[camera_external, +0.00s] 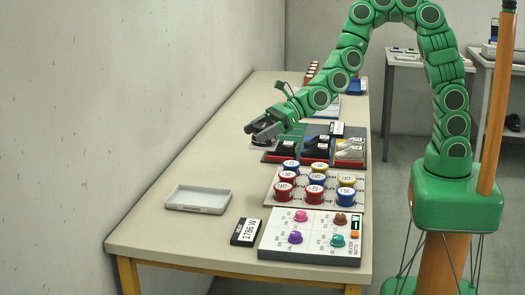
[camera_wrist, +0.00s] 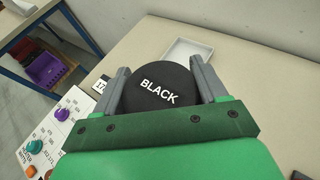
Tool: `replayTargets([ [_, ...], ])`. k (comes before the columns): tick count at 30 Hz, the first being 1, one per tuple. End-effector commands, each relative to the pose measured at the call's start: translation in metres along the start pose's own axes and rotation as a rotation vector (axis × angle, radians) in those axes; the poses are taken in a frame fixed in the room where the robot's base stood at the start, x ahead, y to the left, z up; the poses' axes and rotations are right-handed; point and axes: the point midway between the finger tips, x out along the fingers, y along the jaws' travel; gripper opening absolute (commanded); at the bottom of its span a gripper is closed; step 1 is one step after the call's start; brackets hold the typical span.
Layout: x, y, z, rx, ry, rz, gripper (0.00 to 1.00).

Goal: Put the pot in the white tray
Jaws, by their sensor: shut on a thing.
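My gripper (camera_external: 262,127) is shut on a round black pot, above the table's left middle. In the wrist view its two grey fingers (camera_wrist: 158,70) press the sides of the pot (camera_wrist: 158,88), whose top reads "BLACK". In the external view the pot is hard to make out among the fingers. The white tray (camera_external: 196,209) lies empty on the table, nearer the camera and to the left of the gripper. It also shows in the wrist view (camera_wrist: 187,50), beyond the pot and partly hidden by it and a finger.
A rack of red, blue and yellow pots (camera_external: 316,185) stands on the table's right side. A panel with coloured knobs (camera_external: 310,236) and a display reading 1786 W (camera_external: 245,232) are in front. Shoes (camera_external: 318,145) stand behind. Bare table (camera_external: 160,228) surrounds the tray.

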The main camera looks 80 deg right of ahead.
Motion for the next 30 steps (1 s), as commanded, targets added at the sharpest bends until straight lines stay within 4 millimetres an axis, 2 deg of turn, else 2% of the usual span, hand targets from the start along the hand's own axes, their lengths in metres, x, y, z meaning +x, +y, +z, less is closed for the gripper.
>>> replayTargets([
  [3,-0.002,0.013,-0.001,-0.009,0.002,0.010,0.00],
  [8,0.005,0.015,-0.002,-0.009,0.003,0.013,0.00],
  [30,0.094,-0.013,-0.009,-0.008,0.006,0.014,0.00],
])
